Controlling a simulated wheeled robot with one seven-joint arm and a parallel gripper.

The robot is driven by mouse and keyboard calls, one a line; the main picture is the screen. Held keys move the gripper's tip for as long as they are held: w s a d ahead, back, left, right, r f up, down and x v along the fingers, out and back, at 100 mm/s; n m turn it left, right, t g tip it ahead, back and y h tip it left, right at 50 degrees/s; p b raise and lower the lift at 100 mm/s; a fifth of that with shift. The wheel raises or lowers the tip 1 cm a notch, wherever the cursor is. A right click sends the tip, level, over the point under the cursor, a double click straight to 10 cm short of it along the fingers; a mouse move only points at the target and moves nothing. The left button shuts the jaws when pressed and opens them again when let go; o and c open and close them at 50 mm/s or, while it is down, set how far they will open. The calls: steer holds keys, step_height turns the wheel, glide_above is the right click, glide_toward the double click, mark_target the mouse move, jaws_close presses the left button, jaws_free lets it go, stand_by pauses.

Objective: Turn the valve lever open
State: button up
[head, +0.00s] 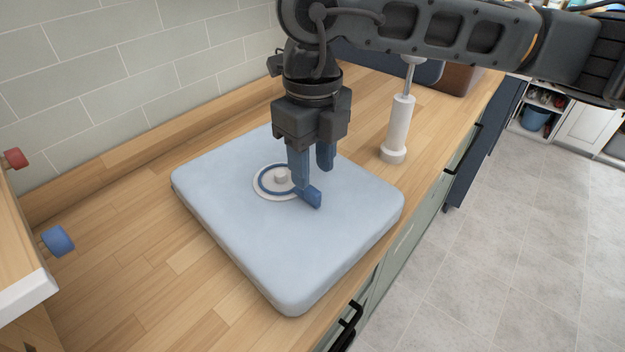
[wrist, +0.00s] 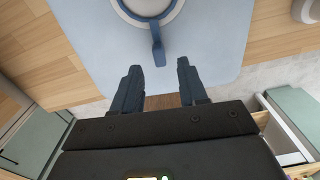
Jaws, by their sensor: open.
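A round white valve plate with a blue ring (head: 262,190) sits on a pale blue padded block (head: 240,230). A blue lever (head: 312,198) reaches from the valve toward the front right, and one finger hides part of it. In the wrist view the lever (wrist: 158,50) hangs down from the valve ring (wrist: 175,12), its tip just above the gap between my fingertips. My gripper (head: 313,177) points down over the block beside the lever. Its two blue fingers are apart with nothing between them, as the wrist view of the gripper (wrist: 159,67) also shows. I cannot tell whether a finger touches the lever.
The block lies on a wooden counter (head: 160,262) against a tiled wall. A white cylinder with a thin stem (head: 399,125) stands at the back right. A wooden fixture with red (head: 15,158) and blue (head: 57,240) knobs is at the left. Open floor (head: 480,250) lies right.

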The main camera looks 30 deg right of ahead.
mark_target(312, 189)
steer(key=shift+f+p, duration=0.3)
steer(key=shift+f, duration=2.05)
jaws_close()
